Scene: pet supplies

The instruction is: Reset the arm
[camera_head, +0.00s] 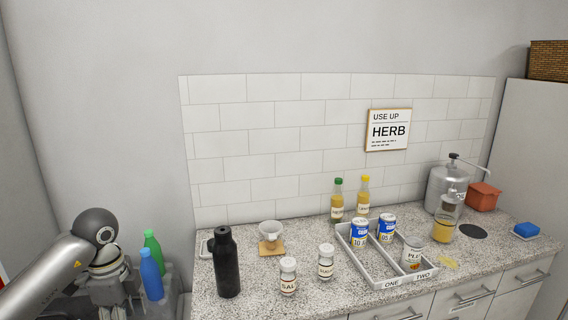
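My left arm comes in at the lower left, and its gripper (110,292) points down beside the counter's left end. Its fingertips are not clearly visible, so I cannot tell whether it is open or shut. A blue bottle (151,276) and a green bottle (153,247) stand just to the right of it; I see no contact with them clearly. My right arm and gripper are not in view.
The speckled counter (255,306) holds a black bottle (226,265), two labelled jars (288,277), a divided tray (392,284) with several cans, two oil bottles (337,202) and a metal canister (440,187). A sign (388,130) hangs on the tiles.

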